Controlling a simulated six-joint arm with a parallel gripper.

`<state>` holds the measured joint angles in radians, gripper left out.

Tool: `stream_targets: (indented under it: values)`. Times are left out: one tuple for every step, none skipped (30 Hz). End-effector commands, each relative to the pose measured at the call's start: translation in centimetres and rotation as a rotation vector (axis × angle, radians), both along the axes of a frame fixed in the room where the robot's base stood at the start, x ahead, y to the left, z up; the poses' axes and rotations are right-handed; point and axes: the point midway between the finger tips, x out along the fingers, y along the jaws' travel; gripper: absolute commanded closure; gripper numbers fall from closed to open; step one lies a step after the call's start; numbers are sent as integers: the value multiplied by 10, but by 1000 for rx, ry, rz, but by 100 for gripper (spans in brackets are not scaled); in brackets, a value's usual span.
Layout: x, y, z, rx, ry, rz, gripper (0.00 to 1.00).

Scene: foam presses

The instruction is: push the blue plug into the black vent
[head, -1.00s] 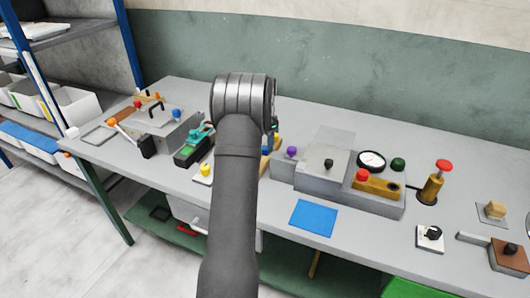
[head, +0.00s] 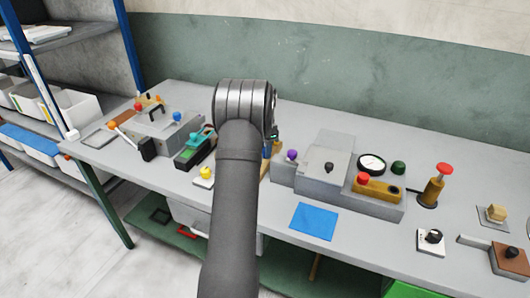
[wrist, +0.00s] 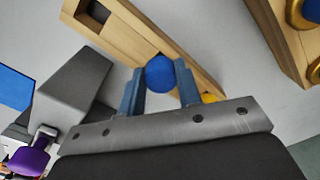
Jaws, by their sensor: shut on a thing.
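In the wrist view, my gripper (wrist: 160,75) has its two blue-grey fingers on either side of the round blue plug (wrist: 160,74) and is shut on it. The plug is in front of a pale wooden board (wrist: 135,42); I cannot tell whether it touches the board. A dark square opening (wrist: 97,12) in the board is at the upper left, apart from the plug; it may be the black vent. In the head view my arm hides the gripper, the plug and most of the board.
In the wrist view a grey block (wrist: 75,85) and a purple knob (wrist: 33,157) are at the left, and a wooden piece with brass rings (wrist: 285,40) is at the upper right. In the head view, a blue mat (head: 313,221) lies on the bench right of my arm.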

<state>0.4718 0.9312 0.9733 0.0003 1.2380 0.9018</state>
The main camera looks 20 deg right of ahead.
Motion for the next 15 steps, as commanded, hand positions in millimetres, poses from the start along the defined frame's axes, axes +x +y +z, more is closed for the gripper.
stream_targets:
  values:
    - [1, 0, 7, -2, -4, 0, 91]
    - [1, 0, 12, -2, -5, 0, 91]
    - [1, 0, 19, -2, -5, 0, 91]
    - [1, 0, 25, -2, -5, 0, 91]
    - [1, -1, 31, -3, -6, 0, 91]
    - [1, -1, 40, -3, -5, 0, 91]
    - [1, -1, 46, -3, -6, 0, 91]
    - [1, 0, 52, -2, -5, 0, 91]
    - [1, -1, 60, -2, -5, 0, 91]
    - [1, -1, 66, -2, -5, 0, 91]
    - [1, -1, 71, -2, -4, 0, 91]
    - [1, -1, 77, -2, -4, 0, 91]
    - [1, -1, 82, -2, -4, -1, 91]
    - [0, -2, 85, -1, -3, -2, 91]
    - [-2, -4, 89, -1, -3, -6, 91]
